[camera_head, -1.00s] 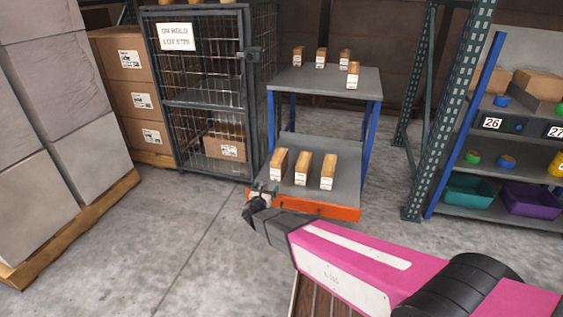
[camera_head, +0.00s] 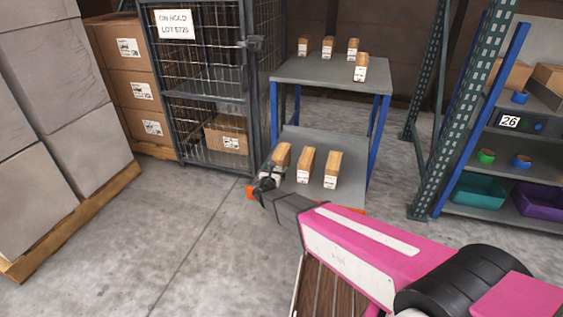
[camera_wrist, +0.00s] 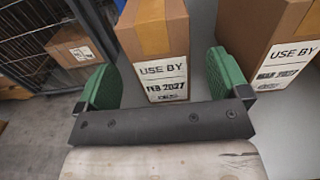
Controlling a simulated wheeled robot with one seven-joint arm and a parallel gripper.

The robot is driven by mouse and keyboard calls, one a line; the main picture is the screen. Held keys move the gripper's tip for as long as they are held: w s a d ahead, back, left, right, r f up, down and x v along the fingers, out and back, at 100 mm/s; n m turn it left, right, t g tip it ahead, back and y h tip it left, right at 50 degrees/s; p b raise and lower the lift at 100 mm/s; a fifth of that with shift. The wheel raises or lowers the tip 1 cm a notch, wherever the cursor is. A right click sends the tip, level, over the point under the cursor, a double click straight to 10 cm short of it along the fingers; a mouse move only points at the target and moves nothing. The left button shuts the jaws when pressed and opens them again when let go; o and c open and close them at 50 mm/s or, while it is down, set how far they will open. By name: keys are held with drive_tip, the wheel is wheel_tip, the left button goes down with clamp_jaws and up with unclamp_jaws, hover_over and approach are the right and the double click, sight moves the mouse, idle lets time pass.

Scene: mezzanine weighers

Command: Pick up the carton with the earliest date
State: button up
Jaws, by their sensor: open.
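Three tan cartons with white labels stand in a row on the lower shelf (camera_head: 310,200) of a cart: a left carton (camera_head: 282,155), a middle carton (camera_head: 305,164) and a right carton (camera_head: 332,170). My gripper (camera_head: 267,182) is open at the left carton's near end. In the wrist view its green fingers (camera_wrist: 162,82) stand either side of the left carton (camera_wrist: 160,40), whose label reads "USE BY FEB 2027". The middle carton (camera_wrist: 265,30) there has a blurred "USE BY" date, perhaps MAR 2027. Several more cartons (camera_head: 361,67) stand on the upper shelf (camera_head: 325,78), dates too small to read.
A wire cage (camera_head: 205,90) with an "ON HOLD" sign stands left of the cart, a box (camera_head: 227,134) inside. Stacked grey blocks on a pallet (camera_head: 75,222) are further left. A green rack post (camera_head: 445,120) and bin shelving stand right. Floor at front left is clear.

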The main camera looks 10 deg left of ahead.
drive_tip(key=w, duration=0.5)
drive_tip(key=shift+w+d, duration=0.2)
drive_tip(key=shift+w, duration=0.2)
drive_tip(key=c, duration=1.3)
